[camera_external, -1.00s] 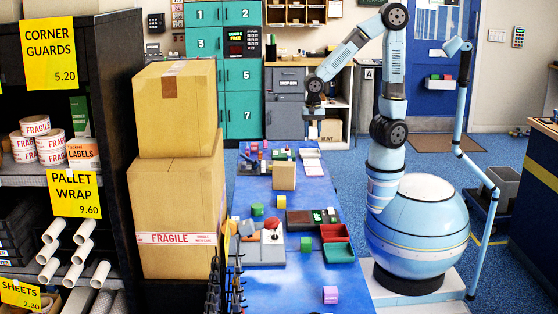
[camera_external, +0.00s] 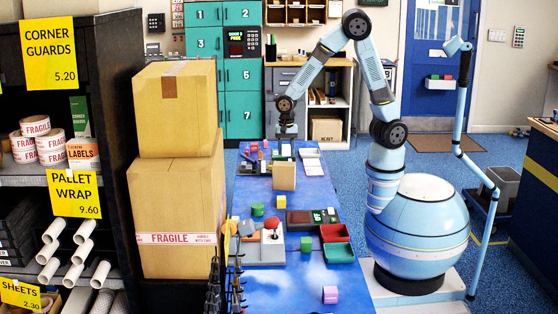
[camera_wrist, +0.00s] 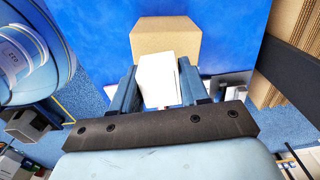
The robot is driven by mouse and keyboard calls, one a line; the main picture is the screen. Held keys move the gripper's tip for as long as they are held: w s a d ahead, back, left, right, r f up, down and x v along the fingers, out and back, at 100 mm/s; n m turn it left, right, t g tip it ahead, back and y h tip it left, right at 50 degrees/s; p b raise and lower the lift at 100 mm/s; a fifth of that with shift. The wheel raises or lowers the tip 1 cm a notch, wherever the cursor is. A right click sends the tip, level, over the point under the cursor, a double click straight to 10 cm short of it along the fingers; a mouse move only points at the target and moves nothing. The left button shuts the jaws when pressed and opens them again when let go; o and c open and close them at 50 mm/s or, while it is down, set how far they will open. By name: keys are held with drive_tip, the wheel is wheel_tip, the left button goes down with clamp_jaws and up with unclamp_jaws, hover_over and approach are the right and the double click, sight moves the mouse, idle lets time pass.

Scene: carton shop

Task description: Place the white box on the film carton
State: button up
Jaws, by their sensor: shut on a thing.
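The white box (camera_wrist: 158,78) is held between the two fingers of my gripper (camera_wrist: 157,88) in the wrist view. In the external view my gripper (camera_external: 287,131) hangs above the far part of the blue table, and the white box is too small to make out there. A plain tan carton (camera_external: 284,177), which I take as the film carton, stands on the table nearer the camera than my gripper. In the wrist view this carton (camera_wrist: 165,38) lies beyond the white box, which overlaps its lower edge. No lettering is readable on it.
The blue table (camera_external: 270,200) holds a red and a green tray (camera_external: 334,233), a joystick panel (camera_external: 266,250), a dark display unit (camera_external: 312,217) and small coloured blocks. Stacked large cartons (camera_external: 178,200) stand left of the table. The near part of the table is mostly clear.

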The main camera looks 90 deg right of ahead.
sight(284, 164)
drive_tip(key=shift+w+f, duration=0.3)
drive_tip(key=shift+f, duration=0.2)
drive_tip(key=shift+w+f, duration=0.15)
drive_tip(key=shift+f, duration=1.4)
drive_tip(key=o, duration=1.1)
drive_tip(key=shift+f, duration=0.1)
drive_tip(key=shift+c, duration=0.2)
